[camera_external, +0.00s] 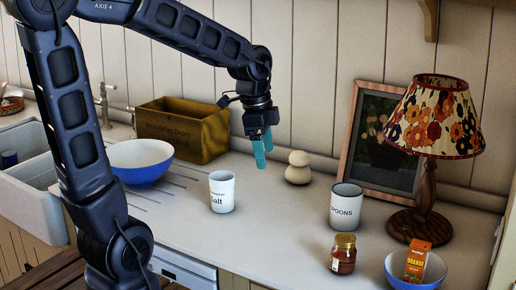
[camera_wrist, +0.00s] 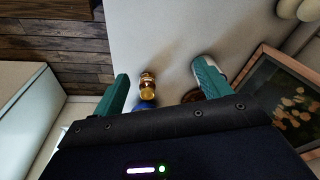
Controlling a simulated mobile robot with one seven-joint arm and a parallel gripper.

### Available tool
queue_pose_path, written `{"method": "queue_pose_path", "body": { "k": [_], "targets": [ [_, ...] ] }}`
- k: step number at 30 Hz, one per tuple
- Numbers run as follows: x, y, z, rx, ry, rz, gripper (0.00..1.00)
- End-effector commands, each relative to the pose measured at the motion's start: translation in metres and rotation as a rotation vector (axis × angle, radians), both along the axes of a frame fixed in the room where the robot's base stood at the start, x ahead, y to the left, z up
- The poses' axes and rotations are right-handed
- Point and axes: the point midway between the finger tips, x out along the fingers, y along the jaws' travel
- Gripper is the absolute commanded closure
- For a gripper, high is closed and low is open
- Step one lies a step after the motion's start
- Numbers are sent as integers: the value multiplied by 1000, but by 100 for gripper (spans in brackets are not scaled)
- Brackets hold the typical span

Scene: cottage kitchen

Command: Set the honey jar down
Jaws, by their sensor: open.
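The honey jar (camera_external: 343,257) is brown with a gold lid and stands upright on the pale counter (camera_external: 270,240), near its front edge. It also shows between my two fingers in the wrist view (camera_wrist: 147,85), well beyond them. My gripper (camera_external: 264,150) has teal fingers and hangs above the back of the counter, left of the jar and apart from it. The fingers are spread with nothing between them. Nothing touches the jar.
A blue bowl (camera_external: 402,281) with an orange carton (camera_external: 416,262) is right of the jar. Behind it are a SPOONS mug (camera_external: 346,208) and a lamp (camera_external: 426,185). Stacked stones (camera_external: 298,168), a salt cup (camera_external: 222,192) and a wooden box (camera_external: 190,134) stand near my gripper. The mid-counter is clear.

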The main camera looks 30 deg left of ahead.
Motion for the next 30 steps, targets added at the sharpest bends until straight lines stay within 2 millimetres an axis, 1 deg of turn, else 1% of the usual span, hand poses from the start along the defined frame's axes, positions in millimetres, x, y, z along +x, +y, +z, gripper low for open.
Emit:
{"method": "queue_pose_path", "body": {
  "k": [1, 6, 12, 15, 18, 22, 25, 30],
  "targets": [
    [-8, 14, 8, 0, -20, 85, 24],
    [-32, 56, 25, -16, -68, 385, 24],
    [-66, 101, 40, -68, -126, 734, 24],
    [-83, 121, 44, -105, -150, 897, 24],
    [-98, 136, 46, -142, -168, 1031, 24],
    [-110, 148, 46, -177, -182, 1147, 24],
    [-115, 152, 46, -192, -186, 1189, 24],
    [-116, 153, 46, -195, -187, 1204, 24]
  ]
}}
